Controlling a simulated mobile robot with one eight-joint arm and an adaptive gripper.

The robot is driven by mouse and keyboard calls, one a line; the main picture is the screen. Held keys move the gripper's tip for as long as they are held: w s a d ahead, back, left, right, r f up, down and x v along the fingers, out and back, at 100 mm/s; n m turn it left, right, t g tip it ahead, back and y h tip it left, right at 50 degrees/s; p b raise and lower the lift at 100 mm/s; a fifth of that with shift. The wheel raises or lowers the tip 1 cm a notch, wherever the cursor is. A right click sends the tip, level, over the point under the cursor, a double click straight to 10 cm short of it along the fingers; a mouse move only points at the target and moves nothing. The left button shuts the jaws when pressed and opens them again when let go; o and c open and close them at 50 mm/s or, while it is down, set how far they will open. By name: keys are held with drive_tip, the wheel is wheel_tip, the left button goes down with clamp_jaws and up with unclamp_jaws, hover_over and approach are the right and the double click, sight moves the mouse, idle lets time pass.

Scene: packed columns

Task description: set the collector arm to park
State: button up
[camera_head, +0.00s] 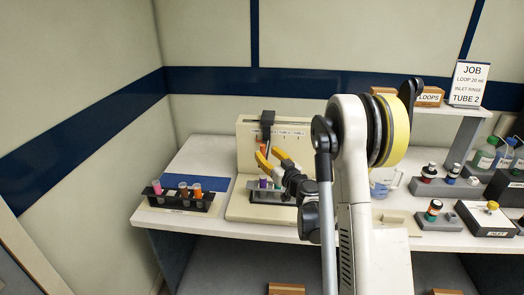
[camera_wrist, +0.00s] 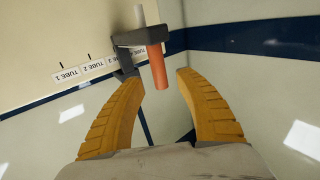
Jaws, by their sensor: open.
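In the wrist view my gripper (camera_wrist: 159,78) is open, with the grip's lower end between the fingertips and a gap on both sides. Tube labels (camera_wrist: 90,67) run along the panel beside the bracket. Which mark the arm stands at is unclear.
A tube rack (camera_head: 272,195) stands on the collector base below my gripper. Another rack (camera_head: 180,198) with coloured tubes is on the bench's left. Bottles (camera_head: 485,152), small capped blocks (camera_head: 437,215) and an inlet block (camera_head: 488,220) fill the right. A job card (camera_head: 468,84) reads TUBE 2.

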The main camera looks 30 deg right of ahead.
sight(264, 151)
drive_tip(key=shift+w, duration=1.75)
drive_tip(key=shift+c, duration=0.5)
